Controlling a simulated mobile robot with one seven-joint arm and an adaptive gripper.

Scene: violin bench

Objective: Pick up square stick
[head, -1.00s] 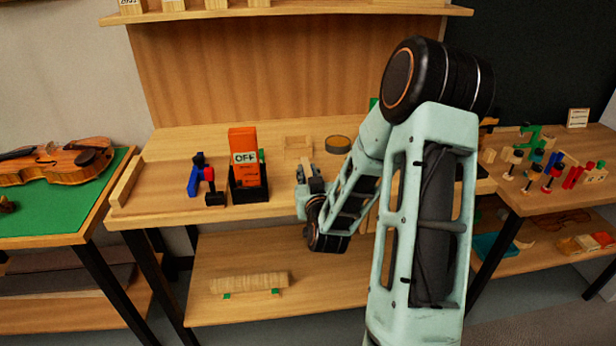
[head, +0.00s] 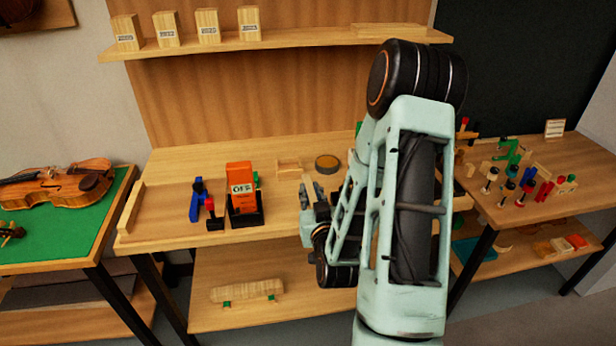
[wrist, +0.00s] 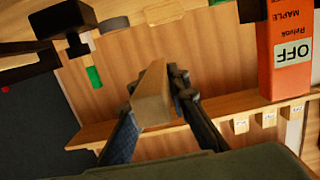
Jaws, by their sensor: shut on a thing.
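The square stick (wrist: 152,97) is a pale wooden bar with a square end, held between the two dark fingers of my gripper (wrist: 155,82) in the wrist view. My gripper is shut on it, with the stick's end facing the camera. In the head view my gripper (head: 315,193) is over the middle bench, right of the orange box. The stick shows there only as a small pale sliver at the fingers, and its contact with the bench cannot be judged.
A small wooden tray (head: 289,165) and a dark round tin (head: 328,162) lie behind my gripper. A shelf (head: 285,41) with blocks hangs above.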

